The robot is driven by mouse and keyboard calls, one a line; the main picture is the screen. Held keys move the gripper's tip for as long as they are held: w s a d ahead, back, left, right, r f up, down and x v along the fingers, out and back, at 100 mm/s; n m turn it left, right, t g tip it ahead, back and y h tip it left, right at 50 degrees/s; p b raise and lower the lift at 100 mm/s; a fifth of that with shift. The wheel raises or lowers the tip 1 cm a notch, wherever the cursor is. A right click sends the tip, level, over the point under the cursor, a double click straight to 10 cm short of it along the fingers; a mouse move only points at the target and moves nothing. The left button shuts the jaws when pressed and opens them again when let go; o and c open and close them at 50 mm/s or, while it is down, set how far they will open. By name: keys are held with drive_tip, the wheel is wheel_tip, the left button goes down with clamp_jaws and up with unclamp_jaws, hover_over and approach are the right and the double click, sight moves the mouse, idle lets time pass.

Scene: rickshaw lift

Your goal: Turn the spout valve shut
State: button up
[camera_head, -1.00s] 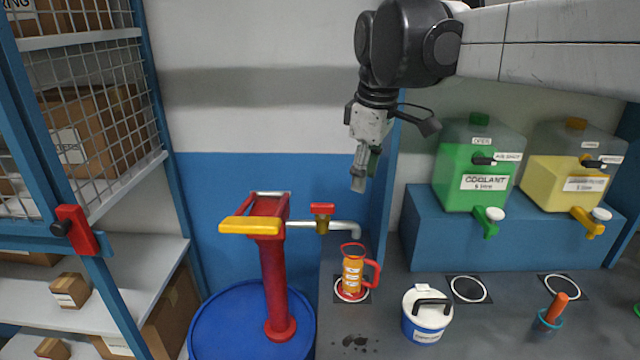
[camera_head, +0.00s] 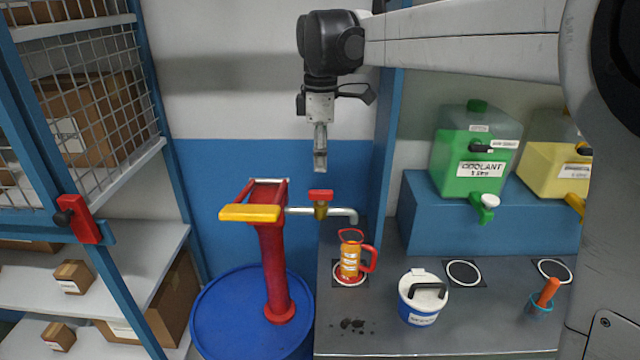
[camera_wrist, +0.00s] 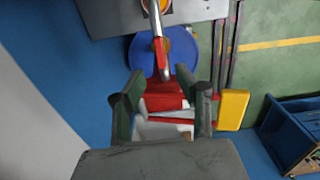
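The spout valve (camera_head: 321,197) has a red bar handle on a brass body, midway along the silver spout (camera_head: 345,213). In the head view its handle lies about in line with the spout. The spout runs right from the red hand pump (camera_head: 272,265) and bends down above an orange jug (camera_head: 350,262). My gripper (camera_head: 320,168) points down above the valve, apart from it. In the wrist view my gripper (camera_wrist: 163,112) is open, with the red pump top (camera_wrist: 165,104) seen beyond the fingers. The spout (camera_wrist: 160,48) shows above it there.
The pump's yellow handle (camera_head: 250,213) sticks out left, above a blue drum (camera_head: 235,315). A white-lidded tub (camera_head: 423,297) stands on the grey bench (camera_head: 470,335). A green coolant container (camera_head: 475,150) stands at right. A blue upright (camera_head: 383,160) is close behind.

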sight(321, 191)
wheel_tip(321, 191, down, 9)
drive_tip(key=shift+r, duration=0.15)
idle(0.4)
clamp_jaws()
